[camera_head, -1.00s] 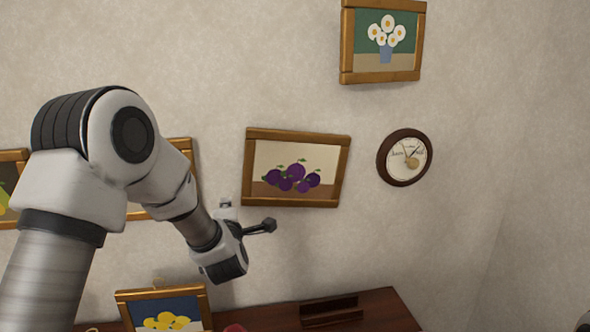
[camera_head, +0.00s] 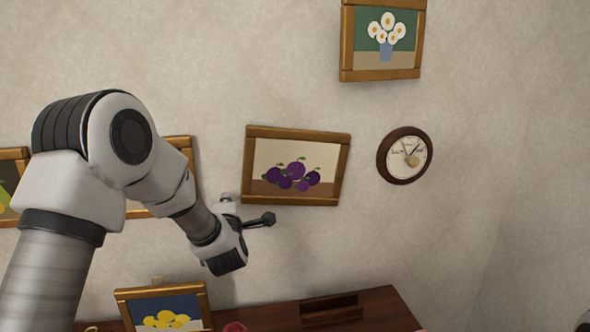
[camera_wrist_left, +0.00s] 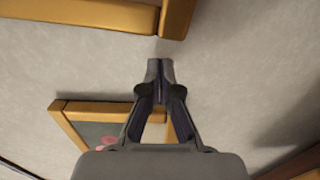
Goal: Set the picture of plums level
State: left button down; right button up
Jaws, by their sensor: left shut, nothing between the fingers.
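The picture of plums (camera_head: 297,165) hangs on the wall in the middle of the head view, in a wooden frame. It looks slightly tilted, its right side lower. My left gripper (camera_head: 270,219) is shut and empty, just below the lower edge of that frame in the head view. I cannot tell whether it touches the frame. In the left wrist view the shut fingertips (camera_wrist_left: 160,68) show against bare wall, a little below a frame corner (camera_wrist_left: 172,22); I cannot tell for sure whose corner it is. My right gripper is not in view.
Another frame (camera_head: 182,146) is partly behind my left arm. A yellow-fruit picture (camera_head: 165,292) and a dark wooden shelf (camera_head: 385,310) are below.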

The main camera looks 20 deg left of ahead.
pick_arm(q)
jog(key=shift+w+d+b, duration=0.2)
jog(key=shift+w+d, duration=0.35)
jog(key=shift+d, duration=0.3)
jog(key=shift+w+d+b, duration=0.15)
jog(key=shift+w+d, duration=0.35)
jog(key=shift+d, duration=0.35)
dwell(2.2)
jog(key=shift+s+a, duration=0.1)
jog(key=shift+a, duration=0.05)
jog(key=shift+s+a+b, duration=0.45)
jog(key=shift+a+b, duration=0.05)
jog(key=shift+a, duration=0.25)
jog(key=b, duration=0.3)
send_near(243, 197)
jog(key=a, duration=0.2)
jog(key=shift+s, duration=0.25)
